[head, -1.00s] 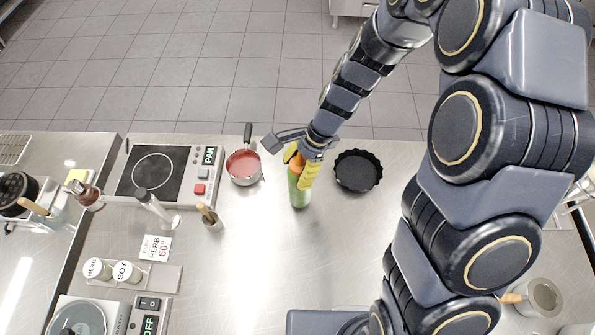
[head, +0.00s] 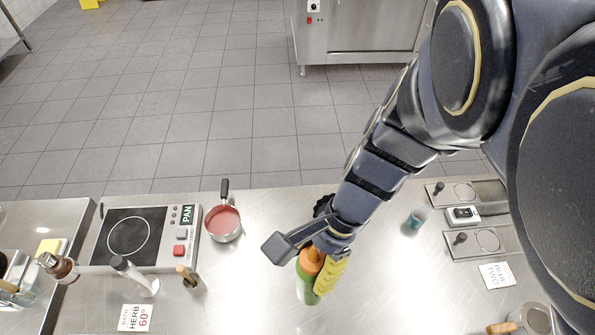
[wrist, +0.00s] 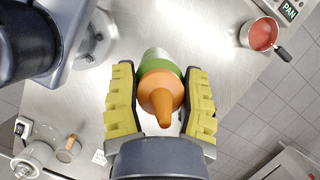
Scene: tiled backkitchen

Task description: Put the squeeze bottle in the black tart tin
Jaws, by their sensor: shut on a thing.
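The squeeze bottle is green with an orange cap and nozzle, and stands out in the head view (head: 306,290) and the wrist view (wrist: 160,90). My gripper (head: 322,277) is shut on its upper part, with a yellow finger pad on each side in the wrist view (wrist: 161,104). I cannot tell whether the bottle's base touches the counter. The black tart tin (head: 322,204) is just behind my wrist in the head view, mostly hidden, with only a dark bit of rim showing. It lies farther back than the bottle.
A saucepan of red sauce (head: 223,222) stands left of the bottle, beside a hob (head: 128,236). A brush pot (head: 188,279) and a clear bottle (head: 134,272) are at front left. A teal cup (head: 417,217) stands to the right. The counter (head: 255,265) between saucepan and bottle is clear.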

